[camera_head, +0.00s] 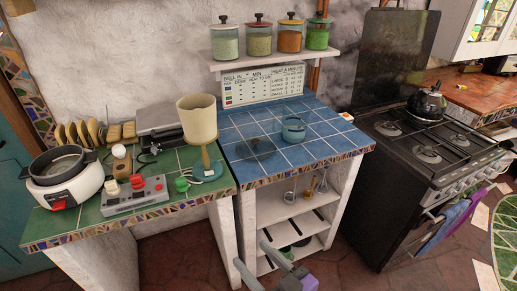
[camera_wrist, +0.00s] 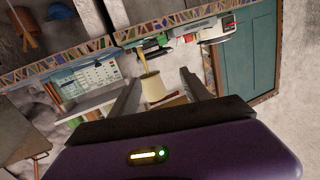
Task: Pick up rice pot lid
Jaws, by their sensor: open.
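A white and red rice cooker (camera_head: 66,190) stands at the left end of the green-tiled counter. A grey oval piece (camera_head: 60,161) sits within its dark rim; it could be the rice pot lid or the pot's inside, I cannot tell. A dark, see-through round shape (camera_head: 257,146) lies flat on the blue tiles and may be a glass lid. My gripper (camera_head: 251,253) is low in front of the counters, apart from both. Its two fingers are spread and empty, and they also show in the wrist view (camera_wrist: 161,75).
A teal pot (camera_head: 293,129) is on the blue counter (camera_head: 270,171). A black stove (camera_head: 420,150) is at right. Jars line the shelf above.

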